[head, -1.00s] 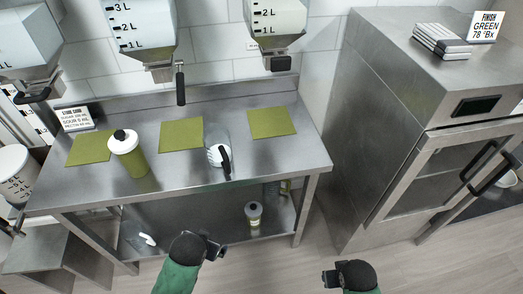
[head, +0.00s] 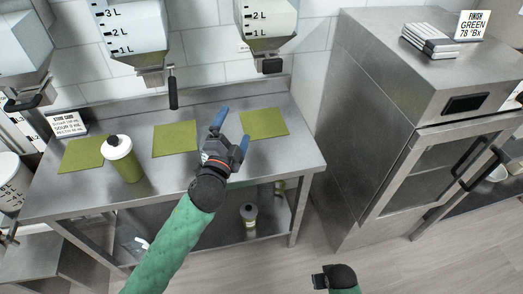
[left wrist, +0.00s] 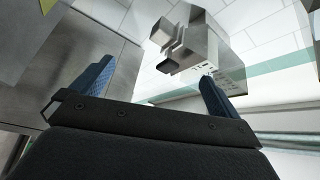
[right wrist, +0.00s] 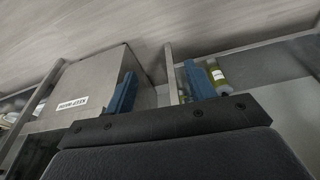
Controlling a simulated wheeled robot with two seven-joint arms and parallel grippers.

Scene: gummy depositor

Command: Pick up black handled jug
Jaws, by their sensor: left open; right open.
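The black-handled jug is hidden in the head view now, behind my left gripper (head: 231,133). A second earlier it stood there as a clear jug with a black handle, near the table's front. My left gripper is open over the steel table (head: 80,190), blue fingers apart, between the middle and right green mats. I cannot tell whether the jug is between its fingers. The left wrist view shows the gripper's fingers (left wrist: 152,90) with a hopper behind them and no jug. My right gripper (head: 319,281) is low at the front, away from the table; it is open and empty in the right wrist view (right wrist: 160,88).
A green bottle with a white lid (head: 121,158) stands on the table's left. Green mats (head: 175,138) lie along the table. Hoppers (head: 135,40) with black handles hang above. A lidded bottle (head: 249,214) stands on the lower shelf. A steel cabinet (head: 365,130) stands at right.

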